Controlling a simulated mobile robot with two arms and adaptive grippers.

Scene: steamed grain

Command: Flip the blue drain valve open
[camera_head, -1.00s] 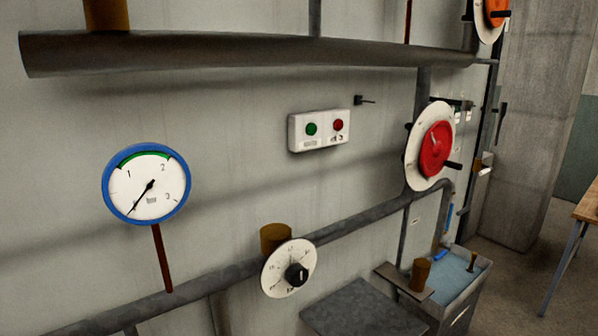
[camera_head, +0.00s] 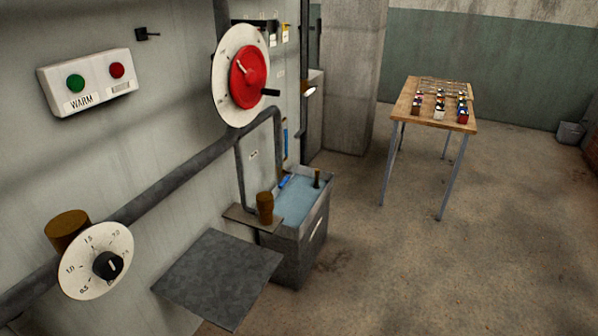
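A small blue piece (camera_head: 284,181) shows at the back left edge of the water-filled grey tank (camera_head: 322,215). A narrow upright blue piece (camera_head: 285,138) shows on the wall above it. Both are small, and I cannot tell which, if either, is the drain valve or how its handle is set. Neither of my grippers is in view.
A red wheel on a white dial (camera_head: 228,92) sits on the wall above a pipe. A grey plate (camera_head: 215,279) juts out in front of the tank. A wooden table (camera_head: 405,103) stands at the back right. The floor (camera_head: 420,270) on the right is clear.

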